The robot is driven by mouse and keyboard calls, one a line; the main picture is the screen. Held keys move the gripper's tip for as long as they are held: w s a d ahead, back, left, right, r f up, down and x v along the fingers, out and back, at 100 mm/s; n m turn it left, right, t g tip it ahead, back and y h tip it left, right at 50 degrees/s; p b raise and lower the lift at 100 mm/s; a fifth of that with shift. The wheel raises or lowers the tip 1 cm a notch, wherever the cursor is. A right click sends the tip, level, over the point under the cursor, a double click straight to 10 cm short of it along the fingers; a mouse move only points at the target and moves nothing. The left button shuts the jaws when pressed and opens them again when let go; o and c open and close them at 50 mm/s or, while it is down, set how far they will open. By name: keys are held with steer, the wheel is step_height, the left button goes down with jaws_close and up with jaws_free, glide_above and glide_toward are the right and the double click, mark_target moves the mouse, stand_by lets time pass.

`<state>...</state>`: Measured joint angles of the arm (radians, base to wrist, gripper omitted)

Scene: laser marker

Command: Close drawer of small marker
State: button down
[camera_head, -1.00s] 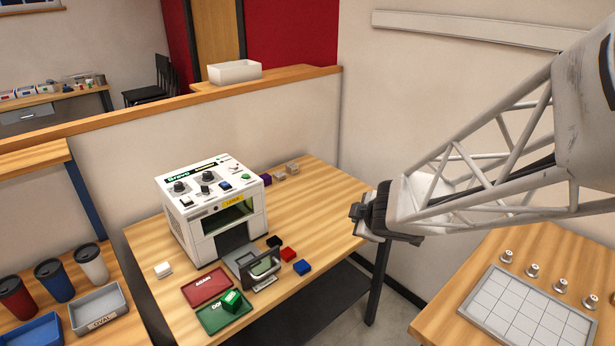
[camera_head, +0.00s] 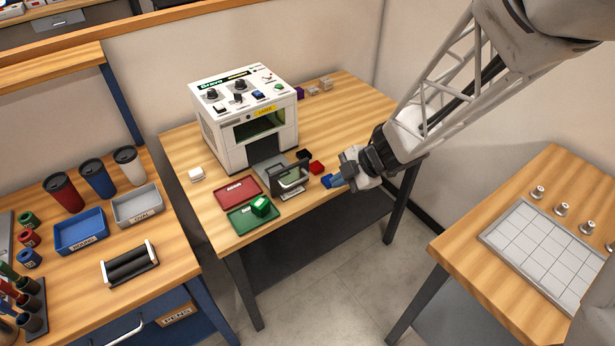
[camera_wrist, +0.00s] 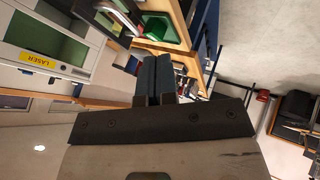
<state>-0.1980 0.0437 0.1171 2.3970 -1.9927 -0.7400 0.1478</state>
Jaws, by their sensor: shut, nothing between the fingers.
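The small marker (camera_head: 243,118) is a white box with knobs on top, a yellow label and a green window; it stands on the wooden table. Its drawer (camera_head: 288,178) is out at the front, with a handled front plate. In the wrist view the marker (camera_wrist: 45,45) is at upper left, and part of the drawer's pale handle (camera_wrist: 112,18) shows at the top. My gripper (camera_head: 340,178) is to the right of the drawer, apart from it, close to a blue block (camera_head: 328,181). In the wrist view its dark fingers (camera_wrist: 153,58) are together, with nothing between them.
Red (camera_head: 316,167) and black (camera_head: 303,154) blocks lie right of the drawer. A red tray (camera_head: 238,190) and a green tray (camera_head: 240,222) holding a green block (camera_head: 261,206) lie left of it. Floor (camera_head: 350,265) is open before the table.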

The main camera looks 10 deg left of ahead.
steer(key=shift+f, duration=0.1)
steer(key=shift+w+a+f, duration=0.55)
steer(key=shift+a+f, duration=0.55)
steer(key=shift+a, duration=0.45)
steer(key=shift+w+a+f, duration=0.55)
steer(key=shift+a+f, duration=0.6)
steer(key=shift+a, duration=0.35)
steer(key=shift+w+a+f, duration=0.55)
steer(key=shift+a+f, duration=0.55)
steer(key=shift+a, duration=0.45)
glide_above(277, 168)
